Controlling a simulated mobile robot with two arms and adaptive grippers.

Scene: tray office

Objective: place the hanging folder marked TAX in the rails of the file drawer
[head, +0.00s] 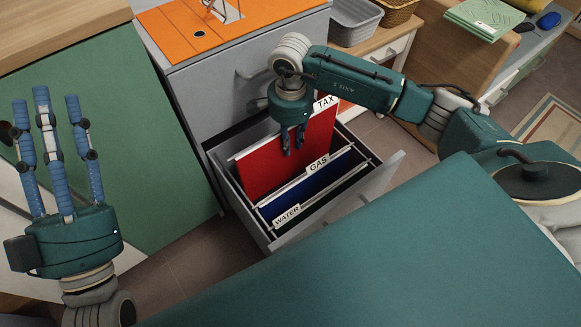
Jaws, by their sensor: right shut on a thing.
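The red hanging folder marked TAX (265,165) is upright at the open file drawer (383,180), behind the other folders. Its lower part is inside the drawer; I cannot tell whether its hooks rest on the rails. My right gripper (293,143) is shut on the top of the TAX folder, left of its white tab. A blue folder tabbed GAS (308,187) and a folder tabbed WATER (287,216) hang in the drawer in front of it. My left gripper (47,112) is open and empty, fingers pointing up, at the far left.
The grey cabinet (200,95) has an orange top (180,30) with a wire holder. A green panel (120,130) under a wooden top stands to the left. A grey basket (357,22) and a wicker basket (396,12) sit at the back right.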

